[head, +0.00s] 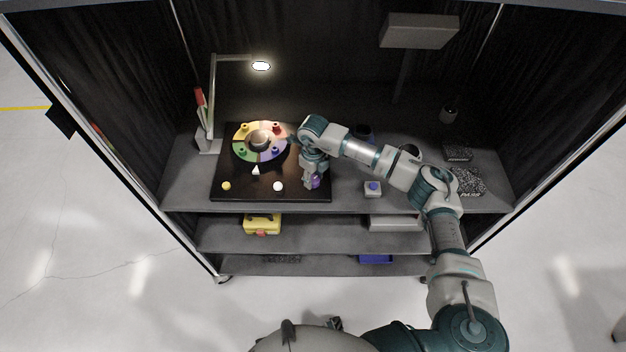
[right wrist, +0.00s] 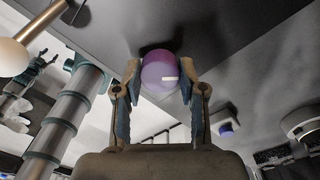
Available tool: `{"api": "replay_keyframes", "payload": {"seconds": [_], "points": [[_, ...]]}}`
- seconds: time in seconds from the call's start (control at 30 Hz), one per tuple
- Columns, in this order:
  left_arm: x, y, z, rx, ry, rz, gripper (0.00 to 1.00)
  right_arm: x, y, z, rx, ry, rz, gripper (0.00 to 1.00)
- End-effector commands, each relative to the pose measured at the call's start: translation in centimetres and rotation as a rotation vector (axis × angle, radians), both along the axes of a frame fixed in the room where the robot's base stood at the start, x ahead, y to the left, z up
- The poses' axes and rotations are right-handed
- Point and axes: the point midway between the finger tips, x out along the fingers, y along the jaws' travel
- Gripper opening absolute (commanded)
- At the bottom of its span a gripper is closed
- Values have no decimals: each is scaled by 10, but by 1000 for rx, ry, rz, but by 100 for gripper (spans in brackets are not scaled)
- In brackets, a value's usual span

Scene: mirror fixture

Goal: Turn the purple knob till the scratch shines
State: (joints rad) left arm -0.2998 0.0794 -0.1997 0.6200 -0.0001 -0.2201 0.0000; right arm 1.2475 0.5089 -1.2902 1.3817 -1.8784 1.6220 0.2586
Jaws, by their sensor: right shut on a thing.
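A black board (head: 222,190) lies on the top shelf and carries a wheel of coloured segments (head: 239,131). The purple knob (head: 315,182) is at the board's front right corner. It also shows in the right wrist view (right wrist: 160,72), rounded, with a short white mark on its side. My right gripper (head: 313,180) reaches down over the knob, and its fingers (right wrist: 160,88) are shut on it from both sides. The gripper hides part of the knob in the head view. I cannot make out a scratch. I do not see my left gripper clearly.
A lit lamp (head: 261,66) leans over the wheel from the left. A white knob (head: 278,186), a yellow knob (head: 227,186) and a white pointer (head: 256,170) are on the board. A grey box with a blue button (head: 373,188) stands to the right, under my arm.

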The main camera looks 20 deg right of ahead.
Motion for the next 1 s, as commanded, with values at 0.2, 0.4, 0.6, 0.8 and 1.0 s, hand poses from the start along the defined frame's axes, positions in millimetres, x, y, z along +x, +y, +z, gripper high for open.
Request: {"api": "replay_keyframes", "payload": {"seconds": [0.2,0.4,0.6,0.8,1.0], "points": [[-4,1,-18,2,9,0,50,0,-1,-3,-1,-1,203,6],[37,-7,-13,-2,-18,6,50,0,-1,-3,-2,0,383,6],[63,-13,-6,-6,-28,9,50,0,-1,-2,-1,0,535,6],[79,-17,0,-7,-34,12,50,1,-1,-1,-2,-2,643,6],[88,-19,5,-9,-39,13,50,1,-1,0,-2,-2,703,6]]}}
